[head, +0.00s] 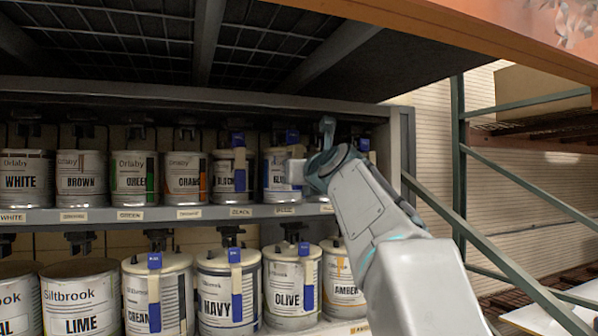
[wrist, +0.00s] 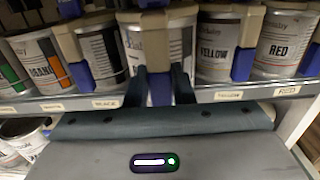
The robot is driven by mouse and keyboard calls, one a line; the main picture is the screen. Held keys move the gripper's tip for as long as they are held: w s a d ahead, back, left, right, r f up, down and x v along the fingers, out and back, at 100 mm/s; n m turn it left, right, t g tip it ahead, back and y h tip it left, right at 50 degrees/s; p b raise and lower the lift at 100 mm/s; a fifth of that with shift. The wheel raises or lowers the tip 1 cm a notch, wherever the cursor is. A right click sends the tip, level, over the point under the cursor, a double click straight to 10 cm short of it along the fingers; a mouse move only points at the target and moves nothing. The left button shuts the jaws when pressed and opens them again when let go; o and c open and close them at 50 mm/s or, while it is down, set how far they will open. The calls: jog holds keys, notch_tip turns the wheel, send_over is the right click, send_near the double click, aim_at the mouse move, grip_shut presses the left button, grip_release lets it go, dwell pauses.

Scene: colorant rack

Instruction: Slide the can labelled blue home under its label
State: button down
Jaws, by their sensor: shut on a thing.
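The can labelled blue (head: 275,176) stands upright on the upper shelf, right of the black can, its lettering partly covered by my gripper. My gripper (head: 299,166) reaches in from the right and is shut on this can's front. In the wrist view the two dark fingers (wrist: 160,88) stand against the front of the white can (wrist: 131,42), whose lettering is mostly hidden.
The black can (head: 223,176) stands close on the left, the yellow can (wrist: 216,45) and red can (wrist: 283,42) on the right. Feeder heads hang above. A lower row holds several larger cans, such as olive (head: 290,283). A rack post (head: 400,150) closes the right side.

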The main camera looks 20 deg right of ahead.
jog(key=shift+r, duration=0.2)
jog(key=shift+w+a, duration=0.1)
jog(key=shift+w, duration=1.2)
jog(key=shift+w, duration=0.85)
jog(key=shift+w+f, duration=0.2)
jog(key=shift+w, duration=0.5)
